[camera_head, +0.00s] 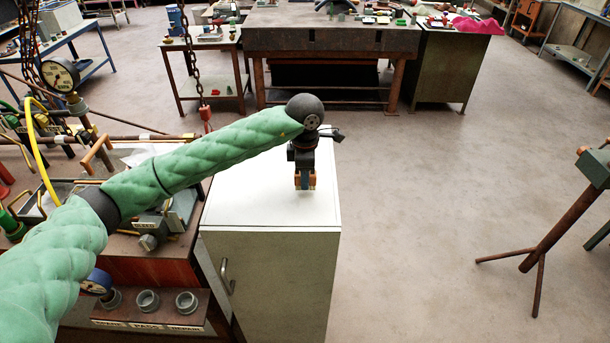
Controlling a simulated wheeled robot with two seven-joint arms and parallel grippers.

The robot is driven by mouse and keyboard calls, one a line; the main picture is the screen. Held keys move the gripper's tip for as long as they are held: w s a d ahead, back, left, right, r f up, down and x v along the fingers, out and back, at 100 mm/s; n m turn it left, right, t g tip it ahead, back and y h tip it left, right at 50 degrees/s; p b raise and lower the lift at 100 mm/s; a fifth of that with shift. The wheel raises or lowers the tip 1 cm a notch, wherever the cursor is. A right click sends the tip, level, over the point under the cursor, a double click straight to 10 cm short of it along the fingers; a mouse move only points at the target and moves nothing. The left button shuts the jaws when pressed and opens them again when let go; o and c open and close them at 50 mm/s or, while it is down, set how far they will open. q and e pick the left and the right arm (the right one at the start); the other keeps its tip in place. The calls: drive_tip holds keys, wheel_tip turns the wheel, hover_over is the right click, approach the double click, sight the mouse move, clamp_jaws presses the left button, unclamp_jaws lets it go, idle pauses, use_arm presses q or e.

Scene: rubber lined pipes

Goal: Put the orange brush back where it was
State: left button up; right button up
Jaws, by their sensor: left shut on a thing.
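My left gripper (305,182) points down over the white top of a cabinet (260,207), close to its surface. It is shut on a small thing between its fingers. Orange-tan patches show at the fingertips, with a bluish-grey strip between them. I cannot tell whether these are the orange brush or parts of the fingers. I see no other clear sign of the orange brush. Whether the held thing touches the cabinet top is unclear. My right gripper is out of view.
A cluttered workbench (152,247) with fittings, gauges and a yellow hose stands left of the cabinet. Several grey rings sit in a labelled rack (147,318) at its front. A tripod stand (548,240) is at right. A heavy table (330,40) stands behind. The floor between is clear.

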use_arm(q)
drive_tip(key=shift+f, duration=0.65)
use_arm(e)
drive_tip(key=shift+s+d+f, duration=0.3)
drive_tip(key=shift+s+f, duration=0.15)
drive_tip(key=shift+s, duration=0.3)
use_arm(q)
drive_tip(key=shift+f, duration=0.15)
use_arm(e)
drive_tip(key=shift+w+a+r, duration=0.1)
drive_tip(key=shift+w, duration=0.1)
use_arm(q)
drive_tip(key=o, duration=0.9)
drive_tip(key=shift+o, duration=0.3)
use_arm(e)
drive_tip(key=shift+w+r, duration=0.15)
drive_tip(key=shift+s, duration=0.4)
